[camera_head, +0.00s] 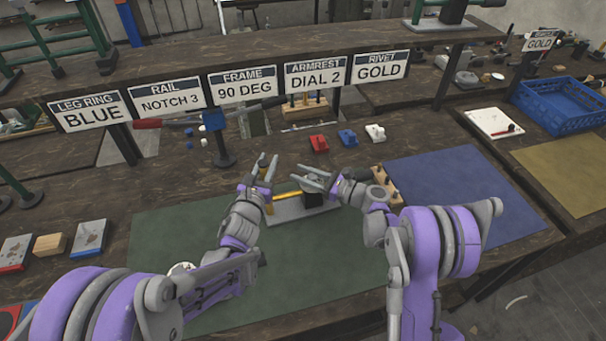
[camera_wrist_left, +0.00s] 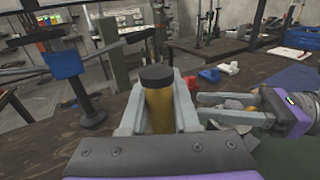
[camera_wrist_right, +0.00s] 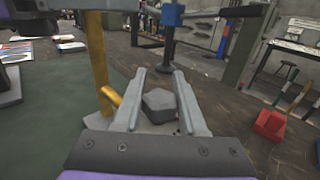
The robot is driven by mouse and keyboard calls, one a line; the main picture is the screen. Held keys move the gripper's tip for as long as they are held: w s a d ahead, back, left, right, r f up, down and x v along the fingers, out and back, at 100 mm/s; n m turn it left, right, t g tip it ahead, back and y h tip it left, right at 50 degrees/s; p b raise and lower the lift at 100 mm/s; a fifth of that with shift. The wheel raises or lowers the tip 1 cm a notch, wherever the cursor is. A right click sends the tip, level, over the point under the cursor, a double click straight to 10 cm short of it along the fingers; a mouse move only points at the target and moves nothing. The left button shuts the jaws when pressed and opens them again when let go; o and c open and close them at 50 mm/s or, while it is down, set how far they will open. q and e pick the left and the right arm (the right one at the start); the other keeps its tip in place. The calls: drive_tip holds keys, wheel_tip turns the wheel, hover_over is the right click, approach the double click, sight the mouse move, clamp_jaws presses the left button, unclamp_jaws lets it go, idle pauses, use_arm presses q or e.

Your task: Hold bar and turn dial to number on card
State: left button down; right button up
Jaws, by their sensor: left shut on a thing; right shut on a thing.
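The fixture is a grey plate (camera_head: 298,212) on the green mat, with a yellow bar and a dark dial. My left gripper (camera_head: 264,166) is shut on the upright yellow bar (camera_wrist_left: 159,108), whose black cap stands above the fingers. My right gripper (camera_head: 302,176) is shut on the dark grey faceted dial (camera_wrist_right: 160,103), one finger on each side. The dial (camera_head: 312,197) is partly hidden by that gripper in the head view. Its number marks cannot be read. The armrest card (camera_head: 316,76) reads "DIAL 2".
The green mat (camera_head: 170,235) lies under the fixture, and a blue mat (camera_head: 460,185) lies to its right. Red (camera_head: 319,143), blue (camera_head: 347,137) and white (camera_head: 375,132) small tools sit behind. A blue-topped post (camera_head: 215,122) stands behind my left gripper.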

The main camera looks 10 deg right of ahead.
drive_tip(key=shift+s+a+n+g+y, duration=0.1)
drive_tip(key=shift+s+n+g+y, duration=0.1)
drive_tip(key=shift+n+g+y, duration=0.6)
drive_tip(key=shift+s+a+n+g+y, duration=0.1)
drive_tip(key=shift+s+n+g+y, duration=0.15)
drive_tip(key=shift+n+g, duration=0.9)
clamp_jaws()
drive_tip(key=shift+m+g, duration=0.35)
drive_tip(key=o, duration=1.1)
unclamp_jaws()
drive_tip(key=shift+d, duration=0.15)
drive_tip(key=v, duration=1.1)
drive_tip(key=shift+s+d, duration=0.1)
drive_tip(key=shift+d, duration=0.3)
